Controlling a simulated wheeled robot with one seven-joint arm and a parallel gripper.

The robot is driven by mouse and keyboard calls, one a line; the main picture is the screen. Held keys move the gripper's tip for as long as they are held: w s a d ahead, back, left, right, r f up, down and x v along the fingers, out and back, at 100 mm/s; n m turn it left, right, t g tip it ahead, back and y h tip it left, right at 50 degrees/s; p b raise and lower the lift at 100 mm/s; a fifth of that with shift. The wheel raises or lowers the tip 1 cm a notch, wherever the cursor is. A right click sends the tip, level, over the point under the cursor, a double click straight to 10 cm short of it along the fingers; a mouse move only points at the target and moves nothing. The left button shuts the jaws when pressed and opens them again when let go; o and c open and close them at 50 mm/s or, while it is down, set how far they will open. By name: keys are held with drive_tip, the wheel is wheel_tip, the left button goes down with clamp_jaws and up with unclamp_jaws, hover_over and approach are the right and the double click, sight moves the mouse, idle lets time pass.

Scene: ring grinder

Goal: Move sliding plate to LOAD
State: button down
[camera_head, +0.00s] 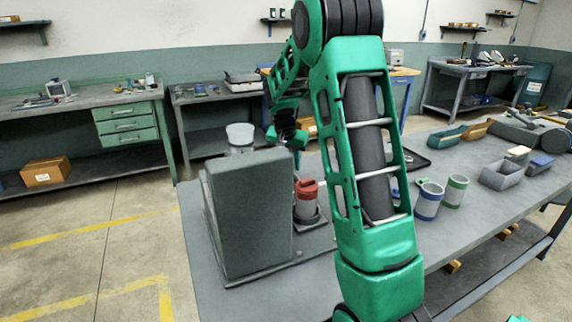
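The grinder (250,220) is a tall dark grey housing on a flat base, near the left end of the grey workbench. A translucent whitish cup (240,134) shows at its top, behind the housing. I cannot make out the sliding plate or any LOAD mark; the housing and my arm cover much of that area. My gripper (288,136) is small and dark, above and behind the housing, right of the translucent cup. Its fingers are too unclear to tell open from shut.
A blue-banded cup (428,201) and a green-banded cup (454,191) stand right of my arm. Grey bins (503,176), small trays and a dark roller device (520,130) lie farther right. My arm crosses the picture's middle. The bench front is mostly clear.

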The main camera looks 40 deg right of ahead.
drive_tip(key=shift+w+r, duration=0.1)
drive_tip(key=shift+w, duration=0.05)
drive_tip(key=c, duration=1.4)
unclamp_jaws()
drive_tip(key=v, duration=1)
drive_tip(key=shift+a+r, duration=0.25)
